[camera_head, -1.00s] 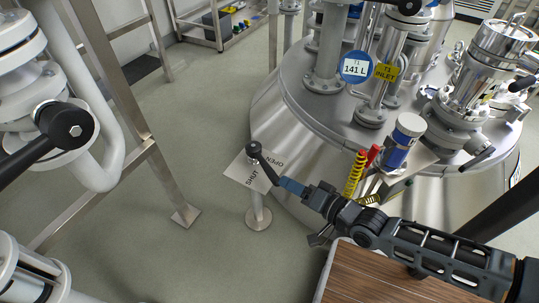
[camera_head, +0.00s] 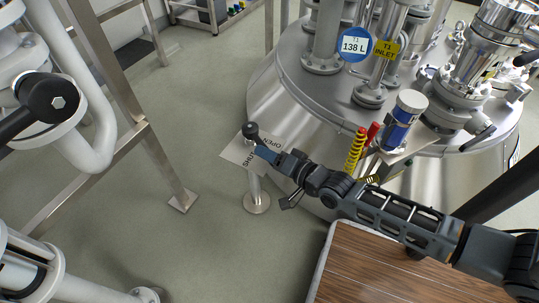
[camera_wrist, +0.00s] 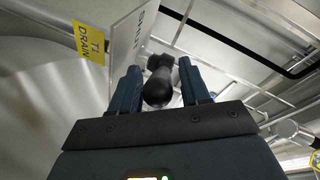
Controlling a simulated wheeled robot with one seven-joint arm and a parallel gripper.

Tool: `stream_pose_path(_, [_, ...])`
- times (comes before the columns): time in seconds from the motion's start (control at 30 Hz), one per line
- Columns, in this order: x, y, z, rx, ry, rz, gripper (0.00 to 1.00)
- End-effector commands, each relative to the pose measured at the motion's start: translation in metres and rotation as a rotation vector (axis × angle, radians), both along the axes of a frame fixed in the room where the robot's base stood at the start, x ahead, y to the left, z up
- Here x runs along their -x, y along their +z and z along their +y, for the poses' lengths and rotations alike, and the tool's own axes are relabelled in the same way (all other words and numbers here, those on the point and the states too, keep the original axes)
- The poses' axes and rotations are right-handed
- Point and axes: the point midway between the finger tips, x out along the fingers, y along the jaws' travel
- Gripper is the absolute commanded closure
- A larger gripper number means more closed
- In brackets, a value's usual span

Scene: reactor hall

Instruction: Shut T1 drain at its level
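The T1 drain has a short black lever (camera_head: 251,131) above a white plate (camera_head: 236,153) marked OPEN and SHUT, on a stand beside the tank. In the head view the lever runs from its round hub down to the right, between the two words, towards my gripper (camera_head: 277,158). In the wrist view the lever's rounded black end (camera_wrist: 158,90) lies between my two blue fingers (camera_wrist: 160,88). The fingers are apart, with a narrow gap showing on the right side. A yellow T1 DRAIN tag (camera_wrist: 89,42) is at the upper left. Contact cannot be told.
The steel tank T1 (camera_head: 262,95) stands behind, with a round blue sign (camera_head: 355,45) reading 138 L and a yellow T1 INLET tag (camera_head: 386,49). A wooden-topped table (camera_head: 375,270) is at lower right. White pipework (camera_head: 85,150) stands at left. The floor between is clear.

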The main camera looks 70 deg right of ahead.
Motion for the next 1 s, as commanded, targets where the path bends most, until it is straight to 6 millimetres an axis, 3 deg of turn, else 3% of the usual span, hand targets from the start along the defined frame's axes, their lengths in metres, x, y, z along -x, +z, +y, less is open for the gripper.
stream_pose_path(0.47, [0.0,0.0,0.0,0.0,0.0,0.0,1.0])
stream_pose_path(0.83, [0.0,0.0,0.001,-0.001,-0.002,0.0,1.0])
stream_pose_path(1.0, [0.0,0.0,0.011,-0.006,-0.02,0.003,1.0])
